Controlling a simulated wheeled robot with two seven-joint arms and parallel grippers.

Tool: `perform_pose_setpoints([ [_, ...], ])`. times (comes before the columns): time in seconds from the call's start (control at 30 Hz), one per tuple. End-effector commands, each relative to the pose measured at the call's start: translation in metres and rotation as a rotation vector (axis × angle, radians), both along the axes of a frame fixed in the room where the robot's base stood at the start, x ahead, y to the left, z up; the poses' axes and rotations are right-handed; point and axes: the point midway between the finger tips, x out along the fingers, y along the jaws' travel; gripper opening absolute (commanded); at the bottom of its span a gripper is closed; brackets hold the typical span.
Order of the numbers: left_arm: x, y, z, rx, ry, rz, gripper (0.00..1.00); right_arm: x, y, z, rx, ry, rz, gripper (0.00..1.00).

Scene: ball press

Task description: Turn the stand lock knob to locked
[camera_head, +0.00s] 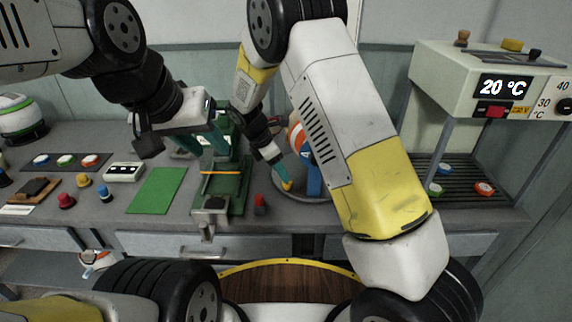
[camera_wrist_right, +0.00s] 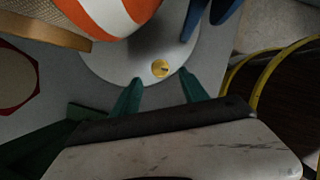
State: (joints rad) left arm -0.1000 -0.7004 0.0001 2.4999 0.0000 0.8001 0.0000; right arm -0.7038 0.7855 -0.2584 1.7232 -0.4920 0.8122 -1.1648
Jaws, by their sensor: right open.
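The yellow knob (camera_wrist_right: 160,68) sits on the pale round stand base (camera_wrist_right: 112,62), with a small dark mark on its top. I cannot tell from the mark whether it is locked. My right gripper (camera_wrist_right: 161,77) is open, with its teal fingertips either side of the knob and a gap to each. In the head view the knob (camera_head: 287,185) shows by the right gripper's tip. The orange and white ball (camera_wrist_right: 108,12) is above the base; it is partly hidden in the head view (camera_head: 296,134). My left gripper (camera_head: 208,138) is over the green press; its fingers are unclear.
A blue part (camera_head: 312,180) stands on the base close beside my right gripper. The green press (camera_head: 232,180) and a green mat (camera_head: 157,190) lie to the left. A red-topped object (camera_head: 260,203) stands near the front edge. A machine reading 20 °C (camera_head: 480,85) is at right.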

Motion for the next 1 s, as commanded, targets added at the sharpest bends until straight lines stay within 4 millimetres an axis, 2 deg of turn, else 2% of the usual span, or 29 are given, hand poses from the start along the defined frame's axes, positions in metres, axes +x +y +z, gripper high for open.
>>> perform_pose_setpoints([
  [0.1,0.0,0.0,0.0,0.0,0.0,0.0,0.36,0.003,-0.008,-0.02,-0.003,0.002,-0.002,0.52],
  [0.3,0.0,0.0,0.0,0.0,0.0,0.0,0.36,0.008,-0.018,-0.045,-0.001,0.001,-0.003,0.52],
  [0.47,0.0,0.0,0.0,0.0,0.0,0.0,0.36,0.01,-0.021,-0.054,0.0,0.0,-0.002,0.52],
  [0.7,0.0,0.0,0.0,0.0,0.0,0.0,0.36,0.01,-0.021,-0.054,0.0,-0.001,-0.002,0.52],
  [0.77,0.0,0.0,0.0,0.0,0.0,0.0,0.36,0.01,-0.021,-0.054,0.0,-0.001,-0.002,0.42],
  [0.97,0.0,0.0,0.0,0.0,0.001,0.0,0.36,0.01,-0.021,-0.054,0.0,-0.001,-0.002,0.03],
  [1.0,0.0,0.0,0.0,0.0,0.0,0.0,0.36,0.01,-0.021,-0.054,0.0,-0.001,-0.002,0.0],
])
